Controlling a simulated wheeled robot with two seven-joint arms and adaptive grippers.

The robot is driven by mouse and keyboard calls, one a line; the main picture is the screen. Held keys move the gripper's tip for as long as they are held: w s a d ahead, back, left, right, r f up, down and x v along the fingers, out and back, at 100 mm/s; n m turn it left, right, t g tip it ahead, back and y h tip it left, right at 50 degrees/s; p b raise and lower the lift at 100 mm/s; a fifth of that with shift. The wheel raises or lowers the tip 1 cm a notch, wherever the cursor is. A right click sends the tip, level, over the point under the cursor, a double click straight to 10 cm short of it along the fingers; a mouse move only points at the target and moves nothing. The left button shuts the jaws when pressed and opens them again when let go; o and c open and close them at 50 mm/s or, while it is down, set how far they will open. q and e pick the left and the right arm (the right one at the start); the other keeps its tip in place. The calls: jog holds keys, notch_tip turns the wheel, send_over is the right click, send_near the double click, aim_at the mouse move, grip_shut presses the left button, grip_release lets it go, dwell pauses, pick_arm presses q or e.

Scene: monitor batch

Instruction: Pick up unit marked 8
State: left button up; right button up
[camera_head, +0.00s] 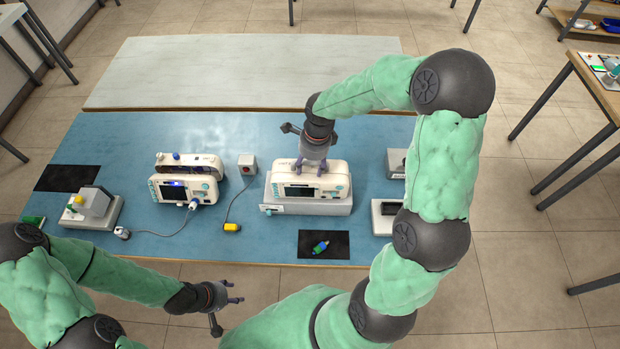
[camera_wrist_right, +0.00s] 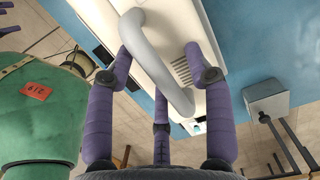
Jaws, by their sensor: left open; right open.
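A white monitor unit (camera_head: 338,180) with a dark screen stands in a grey cradle (camera_head: 300,207) right of the table's middle. My right gripper (camera_head: 311,168) is over its top, open, with fingers on both sides of its grey handle (camera_wrist_right: 158,62). The white casing (camera_wrist_right: 185,70) fills the middle of the right wrist view. Two more white units, a front one (camera_head: 160,193) with a lit screen and a rear one (camera_head: 207,161), stand at the left. No number is legible on any unit. My left gripper (camera_head: 228,305) is open and empty, in front of the table.
The blue table (camera_head: 130,135) also bears a small grey box (camera_head: 246,165), a cable with a yellow plug (camera_head: 232,227), and a black mat (camera_head: 335,250) with a green-blue connector (camera_head: 320,247). Grey fixtures stand at both ends. A pale table (camera_head: 240,75) behind is empty.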

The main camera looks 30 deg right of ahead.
grip_shut()
jog(key=shift+w, duration=0.1)
jog(key=shift+r, duration=0.1)
dwell(0.3)
